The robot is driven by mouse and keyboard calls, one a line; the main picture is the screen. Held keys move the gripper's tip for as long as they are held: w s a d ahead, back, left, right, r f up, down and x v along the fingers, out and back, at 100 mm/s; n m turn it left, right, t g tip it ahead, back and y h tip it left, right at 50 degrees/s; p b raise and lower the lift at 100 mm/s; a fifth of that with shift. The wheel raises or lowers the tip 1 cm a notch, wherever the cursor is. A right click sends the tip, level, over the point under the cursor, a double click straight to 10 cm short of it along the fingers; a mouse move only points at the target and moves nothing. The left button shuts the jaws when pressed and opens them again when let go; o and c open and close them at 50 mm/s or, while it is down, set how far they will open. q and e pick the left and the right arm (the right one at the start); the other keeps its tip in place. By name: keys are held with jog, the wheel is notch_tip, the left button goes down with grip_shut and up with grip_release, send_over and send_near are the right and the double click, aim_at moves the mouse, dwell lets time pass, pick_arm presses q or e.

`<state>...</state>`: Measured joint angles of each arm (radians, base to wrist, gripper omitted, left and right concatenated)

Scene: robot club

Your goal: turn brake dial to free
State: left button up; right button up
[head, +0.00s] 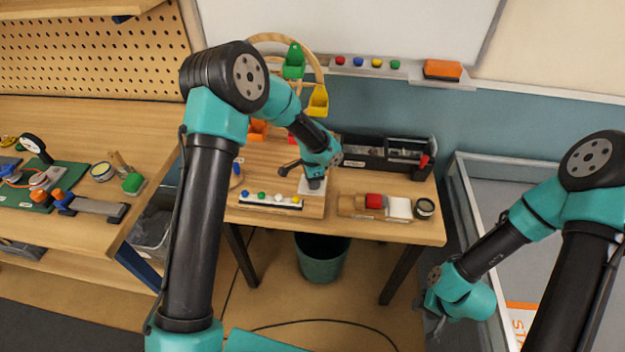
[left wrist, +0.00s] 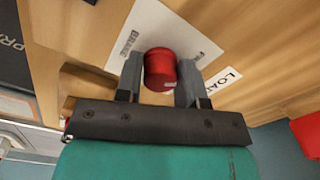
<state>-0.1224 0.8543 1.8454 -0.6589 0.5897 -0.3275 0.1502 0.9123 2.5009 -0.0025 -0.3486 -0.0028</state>
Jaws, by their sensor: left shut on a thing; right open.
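The red brake dial (left wrist: 160,68) sits on a white plate (left wrist: 135,36) lettered "BRAKE" and, partly hidden, what looks like "FREE". A small pale mark shows on the dial's near edge, toward the right finger. My left gripper (left wrist: 160,80) is shut on the dial, one finger on each side. In the head view my left gripper (head: 315,184) reaches down to the plate (head: 304,189) on the wooden table and hides the dial. My right gripper (head: 434,322) is open and empty, low at the right, away from the table.
A toy wheel with green (head: 294,62) and yellow (head: 318,101) cars stands behind the plate. A strip of coloured buttons (head: 270,200) lies in front. A bin (head: 322,262) stands below.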

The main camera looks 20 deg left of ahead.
pick_arm(q)
jog(key=o, duration=0.9)
jog(key=shift+r, duration=0.15)
notch_tip(320, 180, up, 17)
jog(key=shift+r, duration=0.1)
dwell(0.5)
